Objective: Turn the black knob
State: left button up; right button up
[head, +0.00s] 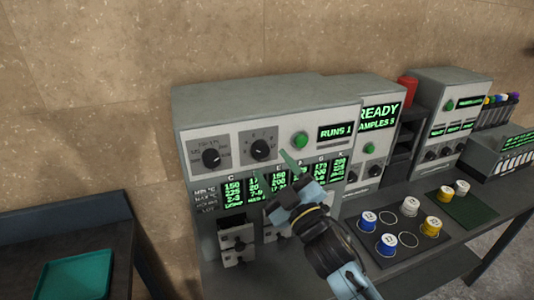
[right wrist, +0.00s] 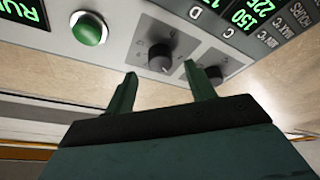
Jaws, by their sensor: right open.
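Two black knobs sit on the grey press panel: the right one (head: 260,149) beside the green button, and the left one (head: 211,157). My right gripper (head: 278,178) is open and empty, in front of the panel, below and right of the right knob. In the right wrist view, which is turned over, the right knob (right wrist: 160,57) appears between and beyond the open fingertips (right wrist: 160,70). The left knob (right wrist: 214,74) shows partly behind one finger. No contact with either knob is visible. My left gripper is out of view.
The green button (head: 300,140) and the RUNS display (head: 336,132) lie right of the knobs. Green readouts and small switches are below, partly hidden by my right arm. Lidded cups (head: 388,244) stand on the bench at right. A teal tray (head: 75,275) lies at lower left.

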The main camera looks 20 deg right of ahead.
aim_at(262, 155)
jog(key=shift+p+x, duration=0.3)
jog(key=shift+x, duration=1.55)
jog(key=c, duration=1)
jog(key=shift+f+m, duration=0.1)
jog(key=shift+m, duration=0.3)
jog(key=m+h+b, duration=0.1)
jog(key=m, duration=0.1)
jog(key=m+t+h, duration=0.1)
jog(key=m, duration=0.1)
jog(key=shift+a+f+h+b, duration=0.1)
jog(key=shift+a+h+b, duration=0.05)
jog(key=shift+h+b, duration=0.2)
jog(key=shift+a+m+h, duration=0.1)
jog(key=shift+m+h, duration=0.55)
jog(key=shift+m, duration=0.85)
jog(key=shift+a+m+h, duration=0.1)
jog(key=shift+m+h, duration=0.5)
jog(key=shift+m, duration=1.2)
